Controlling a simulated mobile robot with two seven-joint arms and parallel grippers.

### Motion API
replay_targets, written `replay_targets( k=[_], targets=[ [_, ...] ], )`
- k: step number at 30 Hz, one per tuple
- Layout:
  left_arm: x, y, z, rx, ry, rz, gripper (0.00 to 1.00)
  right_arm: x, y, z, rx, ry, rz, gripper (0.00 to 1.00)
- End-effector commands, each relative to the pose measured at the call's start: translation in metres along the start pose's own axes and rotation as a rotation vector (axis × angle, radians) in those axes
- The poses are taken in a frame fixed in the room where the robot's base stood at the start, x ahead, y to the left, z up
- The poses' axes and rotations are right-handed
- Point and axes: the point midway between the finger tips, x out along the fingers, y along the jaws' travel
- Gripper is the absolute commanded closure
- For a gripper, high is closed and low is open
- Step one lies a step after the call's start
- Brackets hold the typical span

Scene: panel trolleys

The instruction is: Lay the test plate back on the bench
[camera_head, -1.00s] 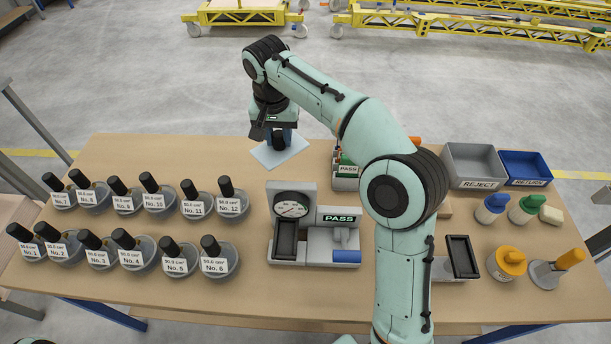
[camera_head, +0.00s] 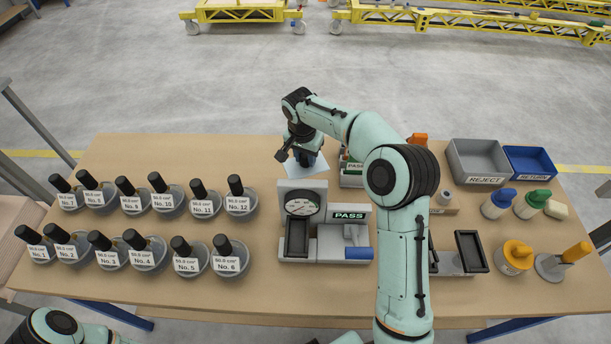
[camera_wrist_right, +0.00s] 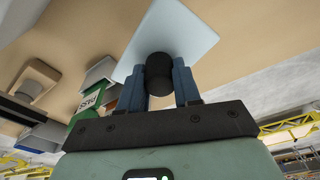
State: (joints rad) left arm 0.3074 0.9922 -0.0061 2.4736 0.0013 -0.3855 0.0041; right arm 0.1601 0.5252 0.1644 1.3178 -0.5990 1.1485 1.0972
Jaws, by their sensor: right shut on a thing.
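The test plate (camera_head: 291,171) is a thin pale-blue sheet with a black knob (camera_wrist_right: 158,75) on it. My right gripper (camera_head: 305,160) is shut on the knob, with a blue finger on each side of it in the wrist view. The plate is over the far middle part of the wooden bench (camera_head: 240,155), just behind the dial gauge block (camera_head: 303,205). Whether it touches the bench or hangs a little above it, I cannot tell. My arm and gripper hide part of it in the head view. My left gripper is out of view.
Several numbered pots with black handles (camera_head: 145,255) fill the bench's left side. A PASS-marked fixture (camera_head: 345,240) stands beside the gauge. Grey REJECT (camera_head: 478,160) and blue RETURN (camera_head: 530,165) bins are at the back right. The back left of the bench is clear.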

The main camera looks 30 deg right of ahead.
Motion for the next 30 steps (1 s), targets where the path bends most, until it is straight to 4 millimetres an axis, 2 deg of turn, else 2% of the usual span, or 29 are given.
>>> replay_targets(
  k=[1, 3, 8, 15, 18, 30],
  targets=[
    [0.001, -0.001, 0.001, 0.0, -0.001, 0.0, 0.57, 0.01, 0.0, 0.002, 0.001, -0.002, 0.002, 1.0],
    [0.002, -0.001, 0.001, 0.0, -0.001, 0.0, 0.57, 0.018, -0.001, 0.003, 0.0, 0.0, 0.0, 1.0],
    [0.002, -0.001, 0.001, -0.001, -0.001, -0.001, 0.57, 0.029, -0.001, 0.004, 0.0, 0.001, -0.002, 1.0],
    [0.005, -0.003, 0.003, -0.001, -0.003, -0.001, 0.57, 0.069, 0.0, 0.01, 0.0, -0.001, 0.001, 1.0],
    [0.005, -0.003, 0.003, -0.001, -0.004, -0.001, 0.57, 0.079, -0.001, 0.011, 0.0, 0.001, -0.002, 1.0],
    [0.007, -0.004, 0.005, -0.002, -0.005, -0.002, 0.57, 0.084, -0.001, 0.012, 0.0, 0.002, -0.002, 1.0]
  ],
)
